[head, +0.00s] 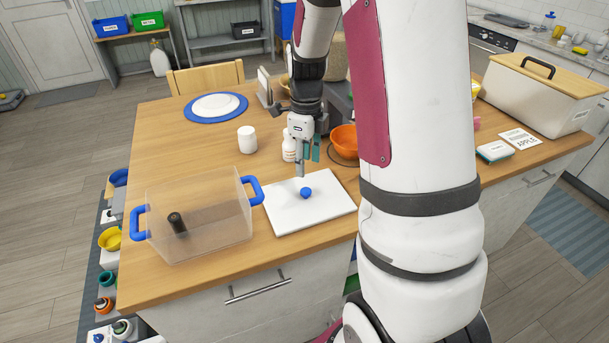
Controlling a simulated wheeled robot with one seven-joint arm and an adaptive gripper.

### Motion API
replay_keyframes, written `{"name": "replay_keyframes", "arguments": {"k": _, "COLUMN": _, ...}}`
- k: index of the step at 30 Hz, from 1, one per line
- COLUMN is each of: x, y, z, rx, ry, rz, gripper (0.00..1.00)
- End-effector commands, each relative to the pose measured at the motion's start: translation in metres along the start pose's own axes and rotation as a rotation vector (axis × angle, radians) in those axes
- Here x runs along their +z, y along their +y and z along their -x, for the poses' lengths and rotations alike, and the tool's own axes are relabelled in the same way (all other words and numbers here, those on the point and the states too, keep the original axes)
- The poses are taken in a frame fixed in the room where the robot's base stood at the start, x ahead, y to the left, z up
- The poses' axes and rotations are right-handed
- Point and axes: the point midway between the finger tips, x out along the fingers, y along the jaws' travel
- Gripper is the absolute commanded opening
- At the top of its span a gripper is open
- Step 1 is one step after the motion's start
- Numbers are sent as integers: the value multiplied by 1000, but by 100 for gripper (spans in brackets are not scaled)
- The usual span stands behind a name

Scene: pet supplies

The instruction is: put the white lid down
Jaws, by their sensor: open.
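The white lid (330,210) is a flat square panel with a blue knob (306,193) in its middle. It lies flat on the wooden table, close to the front edge and just right of a clear bin. My gripper (307,165) points down above the far part of the lid, just behind and above the knob. Its fingers are open and hold nothing. They look apart from the knob, though the exact gap is hard to judge from this angle.
The clear bin (215,228) with blue handles holds a dark cylinder (177,222). A white bottle (288,148) and orange bowl (344,140) stand close to my gripper. A white jar (247,139) and a blue-rimmed plate (190,112) stand farther back.

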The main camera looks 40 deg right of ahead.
Motion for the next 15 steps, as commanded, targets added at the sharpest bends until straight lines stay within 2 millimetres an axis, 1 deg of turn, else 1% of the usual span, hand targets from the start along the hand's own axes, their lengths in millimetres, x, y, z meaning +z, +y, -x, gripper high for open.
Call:
{"name": "replay_keyframes", "arguments": {"k": 1, "x": 1, "y": 0, "z": 7, "rx": -2, "ry": -1, "rz": 1, "gripper": 45}}
{"name": "replay_keyframes", "arguments": {"k": 5, "x": 0, "y": 0, "z": 17, "rx": 0, "ry": 0, "rz": 2, "gripper": 45}}
{"name": "replay_keyframes", "arguments": {"k": 8, "x": 2, "y": 4, "z": 27, "rx": -6, "ry": -8, "rz": 45, "gripper": 45}}
{"name": "replay_keyframes", "arguments": {"k": 11, "x": 5, "y": 19, "z": 48, "rx": -26, "ry": -31, "rz": 190, "gripper": 45}}
{"name": "replay_keyframes", "arguments": {"k": 14, "x": 7, "y": 44, "z": 78, "rx": -64, "ry": -62, "rz": 441, "gripper": 45}}
{"name": "replay_keyframes", "arguments": {"k": 15, "x": 7, "y": 57, "z": 91, "rx": -84, "ry": -74, "rz": 560, "gripper": 45}}
